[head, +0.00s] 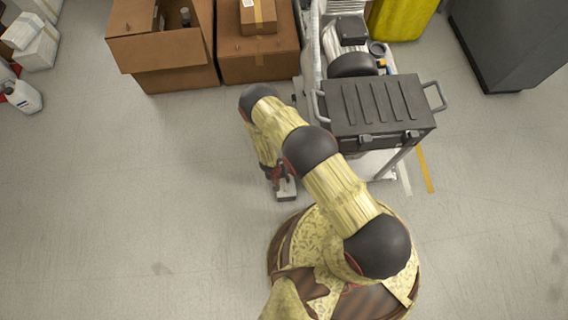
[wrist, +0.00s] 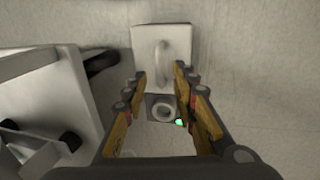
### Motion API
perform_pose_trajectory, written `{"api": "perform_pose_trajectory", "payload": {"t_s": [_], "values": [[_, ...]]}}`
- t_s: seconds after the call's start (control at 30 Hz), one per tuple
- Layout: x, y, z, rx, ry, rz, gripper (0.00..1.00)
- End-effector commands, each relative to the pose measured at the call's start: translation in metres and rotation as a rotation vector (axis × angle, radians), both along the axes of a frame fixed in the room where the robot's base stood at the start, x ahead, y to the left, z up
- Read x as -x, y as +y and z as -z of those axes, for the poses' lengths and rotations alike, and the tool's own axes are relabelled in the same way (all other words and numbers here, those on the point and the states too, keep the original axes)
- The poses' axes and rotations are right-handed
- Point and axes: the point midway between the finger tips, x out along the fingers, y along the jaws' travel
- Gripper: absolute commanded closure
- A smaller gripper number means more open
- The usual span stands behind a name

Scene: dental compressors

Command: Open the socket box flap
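The socket box (wrist: 163,138) is pale grey and lies between my fingers in the wrist view. It has a dark square face with a light ring (wrist: 153,107) and a small green light. A pale flap-like plate (wrist: 148,66) with a raised loop extends above this face; I cannot tell its exact angle. My gripper (wrist: 160,73) is open, with its fingers apart on either side of the box and plate and nothing visibly clamped. In the head view a small pale box (head: 287,190) shows beside my gripper, partly hidden by my arm.
A dark ribbed case (head: 377,108) with side handles stands right of my arm on a pale frame. Cardboard boxes (head: 168,62) stand at the back. A pale panelled structure (wrist: 48,100) is close on the left in the wrist view.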

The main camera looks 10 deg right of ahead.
Motion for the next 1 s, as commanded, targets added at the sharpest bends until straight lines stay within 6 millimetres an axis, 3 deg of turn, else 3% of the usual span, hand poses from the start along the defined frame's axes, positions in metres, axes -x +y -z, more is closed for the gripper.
{"api": "perform_pose_trajectory", "payload": {"t_s": [0.03,0.2,0.6,1.0], "values": [[0.001,-0.002,0.011,0.0,0.001,0.001,0.72],[0.0,-0.005,0.028,0.0,0.0,0.001,0.72],[0.0,-0.006,0.033,-0.001,0.0,0.001,0.73],[0.0,-0.006,0.033,-0.001,0.0,0.001,0.95]]}}
